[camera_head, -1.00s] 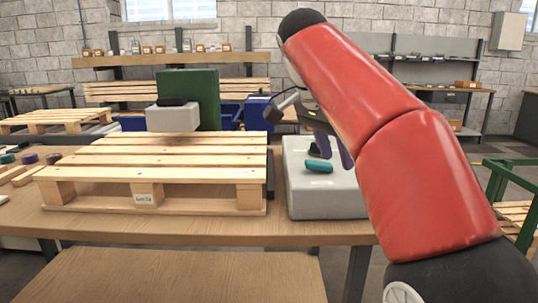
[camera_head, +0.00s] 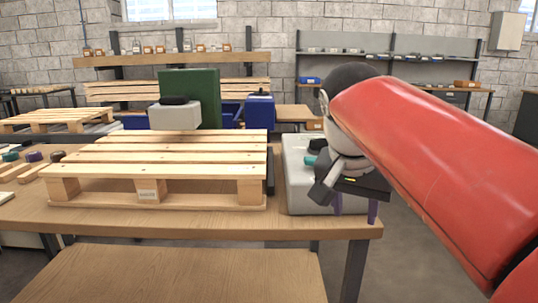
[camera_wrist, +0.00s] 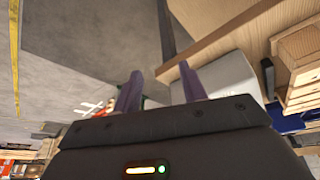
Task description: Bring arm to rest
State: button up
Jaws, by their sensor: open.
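My gripper (camera_head: 355,208) hangs at the right end of the wooden table (camera_head: 200,228), in front of the light grey box (camera_head: 307,195). Its two purple fingers are apart with nothing between them; they also show in the wrist view (camera_wrist: 160,88). My red arm reaches in from the right. A teal piece (camera_head: 310,160) on the grey box is mostly hidden behind my wrist. The wrist view shows the grey box (camera_wrist: 230,75) beside the right finger, and grey floor beyond.
A wooden pallet (camera_head: 150,171) fills the middle of the table. A green panel (camera_head: 205,95) with a grey unit (camera_head: 173,116) stands behind it. Small coloured pieces lie at the table's left end. Shelves (camera_head: 170,60) line the back wall. The floor right of the table is open.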

jog(key=s+f+n+t+y, duration=0.1)
jog(key=s+f+n, duration=0.2)
jog(key=s+f, duration=0.3)
jog(key=s+d+f+n+t+y, duration=0.1)
jog(key=s+f+n, duration=0.2)
jog(key=s+f, duration=0.4)
notch_tip(320, 180, down, 6)
jog(key=shift+r, duration=0.15)
